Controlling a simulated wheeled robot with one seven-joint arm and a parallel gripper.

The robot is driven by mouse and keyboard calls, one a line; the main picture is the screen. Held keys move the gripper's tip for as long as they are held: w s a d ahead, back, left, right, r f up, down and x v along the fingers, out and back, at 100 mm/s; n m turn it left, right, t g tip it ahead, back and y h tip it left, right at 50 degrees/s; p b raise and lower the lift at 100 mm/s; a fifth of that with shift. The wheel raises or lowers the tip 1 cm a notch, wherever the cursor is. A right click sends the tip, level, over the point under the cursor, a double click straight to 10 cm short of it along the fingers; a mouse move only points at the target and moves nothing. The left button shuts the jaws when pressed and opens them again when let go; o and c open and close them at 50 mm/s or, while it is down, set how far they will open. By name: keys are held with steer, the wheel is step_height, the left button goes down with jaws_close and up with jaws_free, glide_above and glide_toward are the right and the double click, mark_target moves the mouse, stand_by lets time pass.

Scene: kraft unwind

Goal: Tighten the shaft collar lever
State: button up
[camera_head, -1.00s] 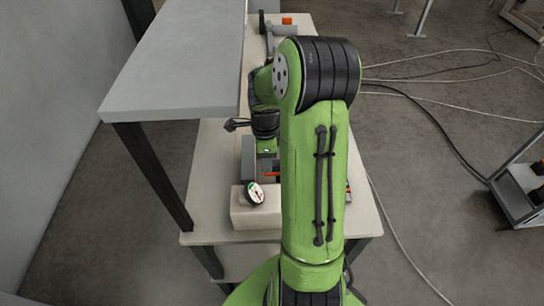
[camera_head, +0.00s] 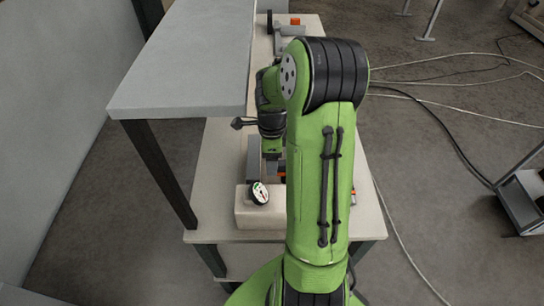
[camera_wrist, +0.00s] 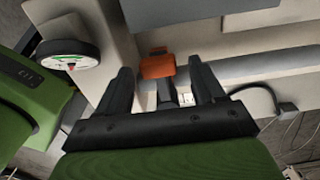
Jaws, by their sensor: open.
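In the wrist view an orange lever (camera_wrist: 157,66) lies just beyond and between the tips of my gripper (camera_wrist: 161,72). The gripper's two black fingers are apart, with nothing held between them. A grey shaft (camera_wrist: 265,67) runs to the right from near the lever. The collar itself is hard to make out behind the fingers. In the head view only a small orange part (camera_head: 282,173) shows beside my arm, which hides most of the lever and shaft.
A round dial gauge (camera_head: 259,194) sits on a pale block at the table's near end; it also shows in the wrist view (camera_wrist: 68,54). A grey shelf (camera_head: 185,65) overhangs the table (camera_head: 218,150) on the left. A black cable (camera_wrist: 255,89) lies right of the fingers.

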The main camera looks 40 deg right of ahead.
step_height(320, 180, up, 12)
steer(key=p, duration=0.1)
steer(key=shift+p, duration=0.4)
